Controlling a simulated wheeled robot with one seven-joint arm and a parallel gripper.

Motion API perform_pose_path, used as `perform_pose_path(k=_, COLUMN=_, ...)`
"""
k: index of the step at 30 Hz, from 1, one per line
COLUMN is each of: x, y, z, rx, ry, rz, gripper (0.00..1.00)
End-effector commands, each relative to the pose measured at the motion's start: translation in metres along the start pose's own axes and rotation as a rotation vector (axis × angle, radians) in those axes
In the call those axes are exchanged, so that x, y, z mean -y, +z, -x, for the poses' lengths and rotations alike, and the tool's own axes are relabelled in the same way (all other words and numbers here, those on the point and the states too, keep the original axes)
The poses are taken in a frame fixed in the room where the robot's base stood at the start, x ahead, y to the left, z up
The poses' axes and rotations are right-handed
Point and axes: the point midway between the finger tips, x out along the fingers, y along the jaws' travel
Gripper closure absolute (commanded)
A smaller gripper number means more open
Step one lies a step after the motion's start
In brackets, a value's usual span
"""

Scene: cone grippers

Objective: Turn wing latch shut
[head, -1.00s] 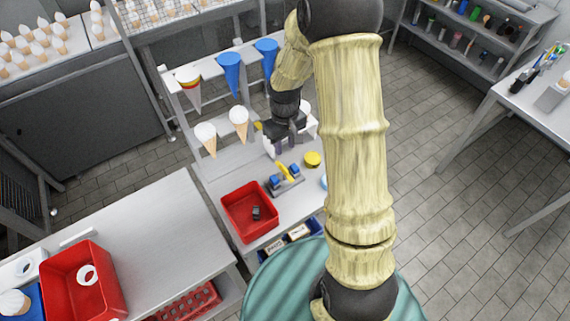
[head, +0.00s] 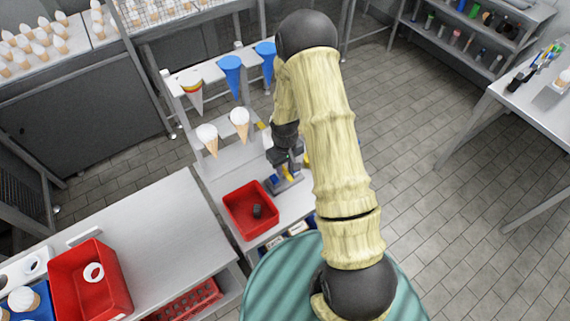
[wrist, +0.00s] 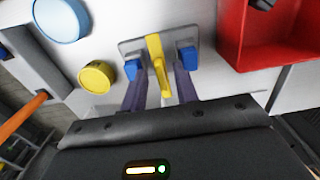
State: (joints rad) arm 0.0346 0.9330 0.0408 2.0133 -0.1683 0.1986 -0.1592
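The wing latch shows in the wrist view as a grey plate (wrist: 127,47) with a yellow wing (wrist: 155,52) lying lengthwise between two blue blocks (wrist: 187,60). In the head view the latch (head: 287,184) is partly hidden by my gripper (head: 285,163). In the wrist view my gripper (wrist: 159,82) is open. Its two dark fingers stand on either side of the yellow wing's near end, with their tips close to the blue blocks. I cannot tell whether they touch the wing or the blocks.
A red bin (head: 250,210) with a small dark item stands beside the latch. A yellow round piece (wrist: 97,77) and a light-blue disc (wrist: 61,18) lie on the other side. A rack with cones (head: 231,75) stands behind.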

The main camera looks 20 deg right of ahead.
Motion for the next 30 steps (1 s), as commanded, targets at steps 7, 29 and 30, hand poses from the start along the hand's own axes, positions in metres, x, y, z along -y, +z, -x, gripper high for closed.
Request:
perform_pose_path(k=7, x=0.0001, y=-0.0001, z=-0.0001, rx=0.000, ry=0.000, rz=0.000, gripper=0.78)
perform_pose_path(k=29, x=0.0008, y=-0.0006, z=-0.0013, rx=-0.001, ry=0.000, rz=-0.100, gripper=1.00)
perform_pose_path(k=30, x=0.0010, y=-0.0006, z=-0.0016, rx=-0.001, ry=0.000, rz=-0.123, gripper=1.00)
